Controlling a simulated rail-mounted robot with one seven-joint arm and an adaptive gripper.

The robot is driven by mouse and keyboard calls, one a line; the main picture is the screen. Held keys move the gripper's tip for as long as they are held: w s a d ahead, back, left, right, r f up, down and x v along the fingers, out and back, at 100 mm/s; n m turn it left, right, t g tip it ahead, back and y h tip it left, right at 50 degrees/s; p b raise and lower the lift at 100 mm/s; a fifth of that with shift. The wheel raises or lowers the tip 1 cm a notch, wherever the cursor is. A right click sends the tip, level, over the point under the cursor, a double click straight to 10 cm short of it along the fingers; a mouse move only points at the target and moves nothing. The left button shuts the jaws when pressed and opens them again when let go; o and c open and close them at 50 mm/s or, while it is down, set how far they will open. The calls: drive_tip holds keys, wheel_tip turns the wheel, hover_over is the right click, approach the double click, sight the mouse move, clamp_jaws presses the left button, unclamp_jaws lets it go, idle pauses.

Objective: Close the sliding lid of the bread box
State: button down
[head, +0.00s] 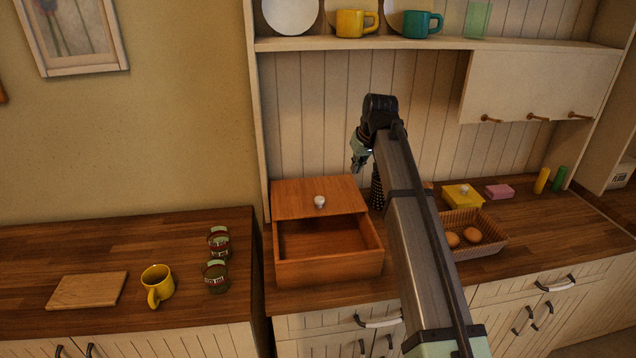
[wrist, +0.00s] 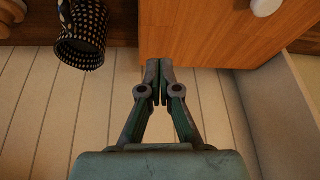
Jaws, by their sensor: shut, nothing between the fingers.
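The wooden bread box (head: 328,270) stands on the counter. Its sliding lid (head: 300,193) covers the back part, and the front part is open, showing an empty inside. The lid has a white knob (head: 320,201), which also shows at the top edge of the wrist view (wrist: 265,5). My gripper (head: 357,167) is behind and above the box's right back part in the head view. In the wrist view my gripper (wrist: 158,68) is shut and empty, its fingertips at the back edge of the lid (wrist: 205,30). I cannot tell whether they touch it.
A black dotted container (wrist: 82,38) stands beside the box, partly hidden by my arm in the head view (head: 377,190). A basket (head: 485,246) with brown eggs and a yellow box (head: 462,195) stand to the right. The panelled wall (wrist: 60,110) is close behind.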

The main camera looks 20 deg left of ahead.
wheel_tip(320, 180, up, 4)
drive_tip(key=n+p, duration=0.1)
drive_tip(key=n, duration=0.1)
hover_over(313, 200)
drive_tip(key=shift+g, duration=0.4)
drive_tip(key=p+x, duration=0.1)
drive_tip(key=x, duration=0.2)
drive_tip(key=p+x, duration=0.1)
drive_tip(key=x, duration=0.2)
drive_tip(key=p+x, duration=0.1)
drive_tip(key=x, duration=0.2)
drive_tip(key=shift+s+d+f, duration=0.1)
drive_tip(key=shift+d+f, duration=0.15)
drive_tip(key=shift+d, duration=0.15)
drive_tip(key=shift+s+d+f+p, duration=0.2)
drive_tip(key=shift+s+d+p, duration=0.6)
drive_tip(key=shift+s+d, duration=0.35)
drive_tip(key=shift+s+d+f, duration=0.1)
drive_tip(key=shift+s+d, duration=0.05)
drive_tip(key=shift+d, duration=0.15)
